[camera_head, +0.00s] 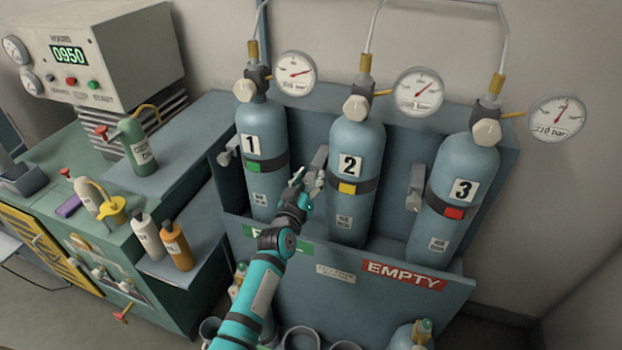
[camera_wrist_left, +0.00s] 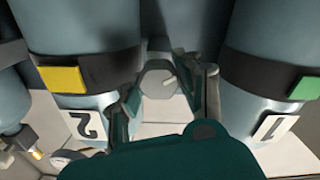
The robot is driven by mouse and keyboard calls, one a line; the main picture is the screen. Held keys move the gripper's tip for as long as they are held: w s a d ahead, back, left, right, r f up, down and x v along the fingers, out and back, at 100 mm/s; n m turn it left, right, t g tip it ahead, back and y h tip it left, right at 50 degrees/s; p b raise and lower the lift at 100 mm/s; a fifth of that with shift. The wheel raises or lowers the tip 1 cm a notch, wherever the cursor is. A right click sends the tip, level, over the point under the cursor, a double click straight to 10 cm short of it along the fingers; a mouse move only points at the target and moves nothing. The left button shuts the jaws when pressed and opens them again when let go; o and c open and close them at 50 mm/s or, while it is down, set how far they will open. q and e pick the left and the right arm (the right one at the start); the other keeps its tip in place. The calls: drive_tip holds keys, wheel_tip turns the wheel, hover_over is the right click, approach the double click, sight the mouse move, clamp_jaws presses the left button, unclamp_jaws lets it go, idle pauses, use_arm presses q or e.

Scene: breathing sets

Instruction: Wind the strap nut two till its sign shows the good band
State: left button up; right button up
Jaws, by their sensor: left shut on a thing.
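Cylinder two (camera_head: 352,205) is a blue gas bottle in the middle of the rack, held by a dark strap. The sign (camera_head: 347,188) on its strap is yellow; it also shows yellow in the left wrist view (camera_wrist_left: 62,80). In the head view the grey fitting (camera_head: 319,158) shows just above the fingers, while the gripper partly hides the nut. My right gripper is out of view.
Cylinder one (camera_head: 262,195) has a green strap sign (camera_head: 254,167); cylinder three (camera_head: 455,190) has a red one (camera_head: 453,213). A bench with bottles (camera_head: 177,245) is on the left.

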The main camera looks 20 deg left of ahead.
use_arm(q)
drive_tip(key=n, duration=0.6)
drive_tip(key=shift+a, duration=0.1)
drive_tip(key=shift+n, duration=0.3)
idle(0.3)
drive_tip(key=o, duration=1.2)
drive_tip(key=s, duration=1.2)
drive_tip(key=shift+a, duration=0.2)
